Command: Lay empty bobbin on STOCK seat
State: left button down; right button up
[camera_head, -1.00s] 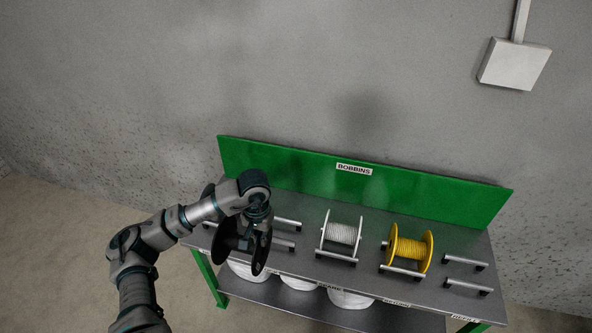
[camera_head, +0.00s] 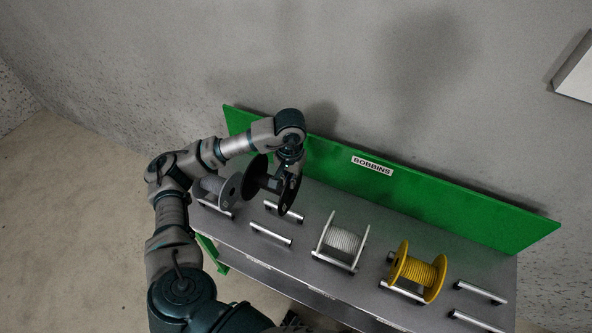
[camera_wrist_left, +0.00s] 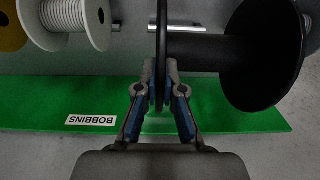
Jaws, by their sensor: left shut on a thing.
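My left gripper (camera_head: 290,180) is shut on one flange of an empty black bobbin (camera_head: 257,178), holding it above the left part of the bench. In the left wrist view the fingertips (camera_wrist_left: 160,75) pinch the flange's edge, with the bare black core (camera_wrist_left: 205,48) and other flange to the right. Below and right of the bobbin in the head view, an empty pair of rails (camera_head: 270,234) forms a seat. Another empty pair of rails (camera_head: 480,292) is at the right end. The seat labels are too small to read, so I cannot tell which is STOCK. My right gripper is not in view.
A grey bobbin (camera_head: 211,186) sits at the bench's left end, close to the held one. White (camera_head: 342,241) and yellow (camera_head: 417,272) wound bobbins sit farther right. A green back panel (camera_head: 430,203) labelled BOBBINS stands behind.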

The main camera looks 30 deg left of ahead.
aim_at(291, 196)
pick_arm(q)
jog(key=shift+s+d+f, duration=0.1)
jog(key=shift+s+f, duration=0.05)
jog(key=shift+f, duration=0.15)
jog(key=shift+f+b, duration=0.3)
jog(key=shift+f, duration=0.05)
jog(key=f, duration=0.1)
jog(key=f+b, duration=0.2)
jog(key=f, duration=0.1)
jog(key=shift+w+d, duration=0.1)
jog(key=shift+w, duration=0.25)
jog(key=shift+s+f, duration=0.15)
jog(key=shift+f, duration=0.65)
jog(key=shift+b, duration=0.5)
